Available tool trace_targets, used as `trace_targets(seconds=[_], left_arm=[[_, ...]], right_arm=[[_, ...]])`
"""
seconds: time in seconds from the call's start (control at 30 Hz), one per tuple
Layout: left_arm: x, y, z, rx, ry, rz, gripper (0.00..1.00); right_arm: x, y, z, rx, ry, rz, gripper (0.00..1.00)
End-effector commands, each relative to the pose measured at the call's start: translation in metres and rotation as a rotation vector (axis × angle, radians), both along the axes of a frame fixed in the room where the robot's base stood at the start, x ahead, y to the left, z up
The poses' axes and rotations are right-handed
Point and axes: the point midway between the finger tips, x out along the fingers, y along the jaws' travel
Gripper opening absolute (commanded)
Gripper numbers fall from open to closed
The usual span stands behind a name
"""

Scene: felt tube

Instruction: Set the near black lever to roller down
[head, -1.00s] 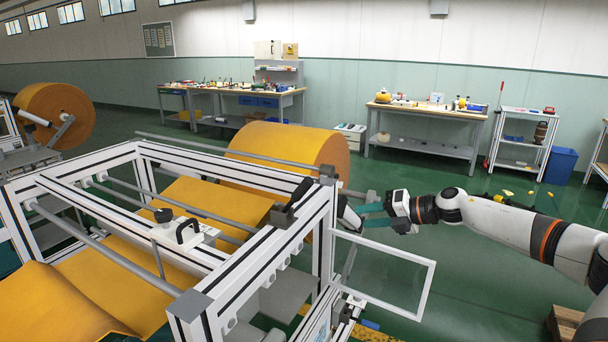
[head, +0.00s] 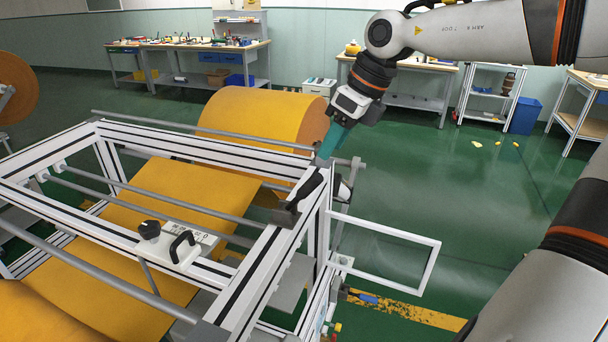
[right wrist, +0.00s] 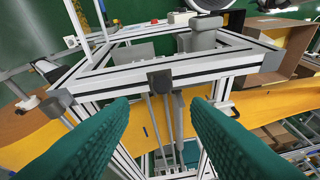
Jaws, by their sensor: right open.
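A black lever (head: 304,192) lies along the top of the white frame's right-hand beam in the head view, its dark block end towards me. My right gripper (head: 326,152), with teal fingers, points down just above and beyond the lever's far end. I see no grip on it. In the right wrist view the two teal fingers (right wrist: 160,125) are wide apart with nothing between them. A dark block (right wrist: 159,81) on the frame beam shows beyond the gap. I cannot tell whether it belongs to the lever. My left gripper is not in view.
The white frame (head: 262,275) holds orange felt (head: 150,205) and a large orange roll (head: 260,115). A white carriage with a black knob and handle (head: 180,245) sits on it. An open white panel (head: 385,252) sticks out right.

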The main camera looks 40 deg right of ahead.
Motion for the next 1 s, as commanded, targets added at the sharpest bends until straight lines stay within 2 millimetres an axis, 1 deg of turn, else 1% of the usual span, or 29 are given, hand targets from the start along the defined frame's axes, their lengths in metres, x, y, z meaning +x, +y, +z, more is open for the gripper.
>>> trace_targets(seconds=[0.03,0.1,0.2,0.27,0.37,0.5,0.6,0.7,0.9,1.0], left_arm=[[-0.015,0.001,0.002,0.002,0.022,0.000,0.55],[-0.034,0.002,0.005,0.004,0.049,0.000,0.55],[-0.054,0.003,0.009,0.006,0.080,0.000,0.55],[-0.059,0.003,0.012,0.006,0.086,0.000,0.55],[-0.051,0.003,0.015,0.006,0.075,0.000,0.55],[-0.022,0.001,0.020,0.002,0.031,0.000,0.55],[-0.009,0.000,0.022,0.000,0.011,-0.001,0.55],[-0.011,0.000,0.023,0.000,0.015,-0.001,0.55],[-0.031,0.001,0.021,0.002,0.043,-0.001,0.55],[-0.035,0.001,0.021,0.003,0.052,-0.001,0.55]], right_arm=[[0.002,0.002,-0.007,0.001,0.006,0.001,0.43],[0.006,0.005,-0.020,0.002,0.008,0.002,0.43],[0.013,0.010,-0.040,0.003,0.007,0.001,0.43],[0.017,0.012,-0.051,0.002,0.008,-0.001,0.43],[0.023,0.016,-0.068,0.003,0.007,-0.002,0.43],[0.030,0.019,-0.084,0.002,0.003,-0.001,0.43],[0.033,0.021,-0.092,0.001,0.000,-0.001,0.43],[0.034,0.022,-0.096,0.002,0.000,-0.001,0.43],[0.035,0.022,-0.098,0.003,-0.002,-0.002,0.43],[0.035,0.022,-0.098,0.003,-0.002,-0.002,0.43]])
